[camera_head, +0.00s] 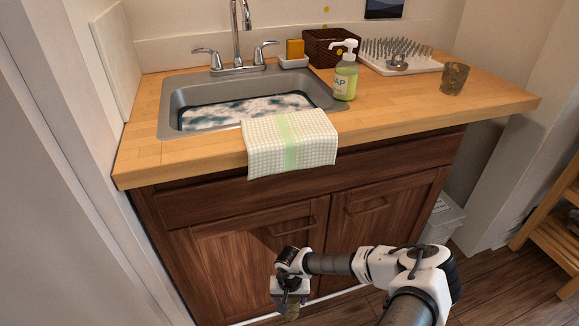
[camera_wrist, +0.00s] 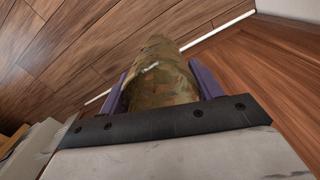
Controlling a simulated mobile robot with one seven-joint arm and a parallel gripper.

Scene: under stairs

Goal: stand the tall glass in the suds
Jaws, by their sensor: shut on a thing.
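My gripper (camera_head: 290,300) hangs low in front of the cabinet doors, well below the counter. In the wrist view, its purple fingers (camera_wrist: 160,85) are shut on the tall glass (camera_wrist: 157,68), a brownish, mottled, see-through tumbler. In the head view only a small amber part of the glass (camera_head: 291,312) shows below the gripper. The suds (camera_head: 245,110) are white foam on dark water in the grey sink (camera_head: 172,113), set in the counter at the upper left. The sink's near right edge is partly hidden by a cloth.
A checked towel (camera_head: 290,142) drapes over the counter's front edge. A wicker basket (camera_head: 330,47), spiked drying rack (camera_head: 400,57) and short brown glass (camera_head: 454,78) stand farther right.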

